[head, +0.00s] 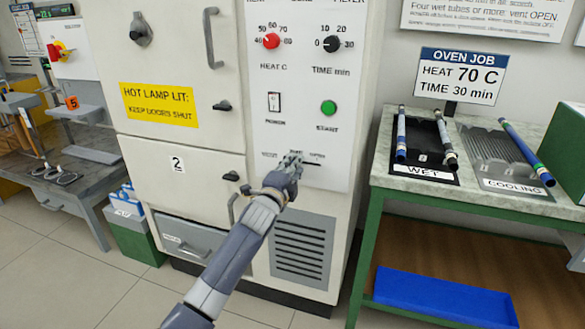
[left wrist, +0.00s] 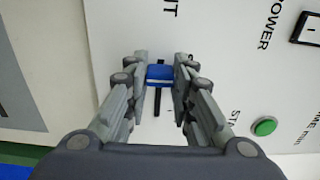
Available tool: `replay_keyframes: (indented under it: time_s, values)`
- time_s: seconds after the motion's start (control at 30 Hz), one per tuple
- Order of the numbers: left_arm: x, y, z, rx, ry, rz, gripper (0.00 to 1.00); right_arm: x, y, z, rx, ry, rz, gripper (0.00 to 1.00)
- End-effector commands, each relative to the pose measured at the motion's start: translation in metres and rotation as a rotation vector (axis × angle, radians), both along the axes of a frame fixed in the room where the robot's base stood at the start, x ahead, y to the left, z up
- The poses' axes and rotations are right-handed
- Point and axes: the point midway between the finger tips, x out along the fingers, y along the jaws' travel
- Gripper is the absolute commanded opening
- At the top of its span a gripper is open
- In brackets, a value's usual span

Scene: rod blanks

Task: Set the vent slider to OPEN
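The vent slider's blue knob (left wrist: 159,75) shows in the left wrist view, between the fingertips of my left gripper (left wrist: 160,79). The fingers appear closed against both sides of the knob. The dark slot (left wrist: 157,103) runs from the knob toward the bottom of that view. In the head view my left gripper (head: 293,163) is at the lower part of the oven panel and hides the knob. The slot (head: 314,163) shows to its right, under the small OPEN label (head: 317,155). The knob is at the slot's left end. My right gripper is not in view.
The panel has a green start button (head: 328,107), a power switch (head: 274,102) and two dials above the slider. A door handle (head: 232,208) is left of my arm. A green-framed bench (head: 462,196) with rods stands at right.

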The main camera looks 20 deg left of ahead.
Motion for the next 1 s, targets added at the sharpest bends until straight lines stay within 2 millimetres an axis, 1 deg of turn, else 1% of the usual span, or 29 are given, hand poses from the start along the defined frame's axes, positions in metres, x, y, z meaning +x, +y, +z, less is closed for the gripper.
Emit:
replay_keyframes:
  time_s: [0.17,0.23,0.33,0.4,0.5,0.6,0.87,0.9,0.97,1.0]
  values:
    - [0.0,-0.003,0.0,-0.001,0.001,0.0,0.0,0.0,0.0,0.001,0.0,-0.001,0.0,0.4]
    - [0.0,-0.012,0.0,-0.002,0.002,-0.002,0.0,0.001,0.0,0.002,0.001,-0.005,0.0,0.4]
    - [-0.001,-0.031,0.0,-0.004,0.002,-0.003,0.0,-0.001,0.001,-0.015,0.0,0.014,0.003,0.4]
    - [-0.002,-0.044,-0.001,-0.003,0.003,-0.002,0.0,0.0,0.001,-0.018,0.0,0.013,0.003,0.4]
    - [-0.002,-0.058,-0.001,-0.004,0.002,-0.002,0.0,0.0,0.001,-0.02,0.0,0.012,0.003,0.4]
    - [-0.002,-0.064,-0.001,-0.001,0.001,-0.001,0.0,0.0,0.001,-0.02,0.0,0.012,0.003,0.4]
    - [-0.003,-0.066,-0.001,-0.001,0.001,-0.003,0.0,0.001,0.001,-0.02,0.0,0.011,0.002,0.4]
    - [-0.003,-0.066,-0.001,-0.001,0.001,-0.003,0.27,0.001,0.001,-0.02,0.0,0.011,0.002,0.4]
    - [-0.003,-0.066,-0.001,-0.001,0.001,-0.003,0.41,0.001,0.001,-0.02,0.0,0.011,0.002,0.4]
    - [-0.003,-0.066,-0.001,-0.001,0.001,-0.003,0.43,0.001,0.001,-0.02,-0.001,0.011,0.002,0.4]
